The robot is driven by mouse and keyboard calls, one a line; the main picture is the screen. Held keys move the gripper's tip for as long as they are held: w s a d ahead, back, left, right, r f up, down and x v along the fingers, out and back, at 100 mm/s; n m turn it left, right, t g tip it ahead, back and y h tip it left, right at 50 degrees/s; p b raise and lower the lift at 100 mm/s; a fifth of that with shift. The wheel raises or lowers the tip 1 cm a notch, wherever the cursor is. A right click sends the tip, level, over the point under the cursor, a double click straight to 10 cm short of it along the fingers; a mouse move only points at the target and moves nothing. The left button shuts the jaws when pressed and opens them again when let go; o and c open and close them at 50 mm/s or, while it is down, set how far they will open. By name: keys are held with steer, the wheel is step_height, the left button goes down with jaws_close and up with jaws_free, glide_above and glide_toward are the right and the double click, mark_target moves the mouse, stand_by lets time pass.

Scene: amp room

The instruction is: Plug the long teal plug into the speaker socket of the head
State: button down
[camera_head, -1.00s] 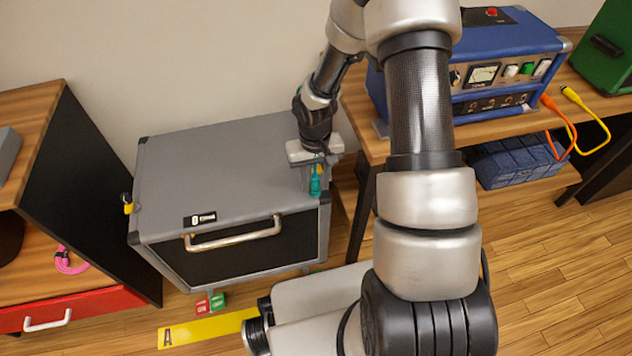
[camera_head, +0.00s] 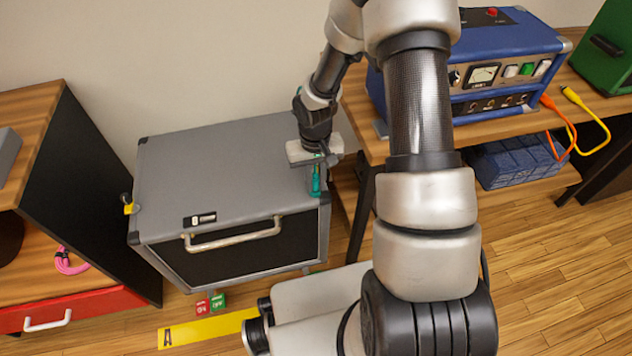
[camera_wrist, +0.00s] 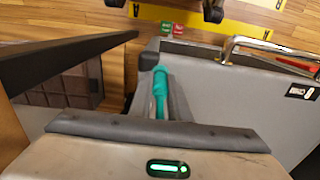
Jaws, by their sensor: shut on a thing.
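The long teal plug (camera_head: 316,182) is upright at the right front corner of the grey cabinet's top. My gripper (camera_head: 315,188) points down and is shut on it. In the wrist view the teal plug (camera_wrist: 160,90) lies between my two grey fingers (camera_wrist: 161,80). Whether its lower end touches the cabinet top is hidden. The blue head (camera_head: 485,70) stands on the wooden bench at the right, with a meter, coloured switches and a row of sockets (camera_head: 490,104) on its front. I cannot tell which one is the speaker socket.
The grey cabinet (camera_head: 225,165) has a front handle (camera_head: 232,235). Orange (camera_head: 548,103) and yellow (camera_head: 572,95) cables hang at the head's right.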

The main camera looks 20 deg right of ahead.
steer(key=shift+r+p, duration=2.2)
steer(key=shift+r, duration=0.8)
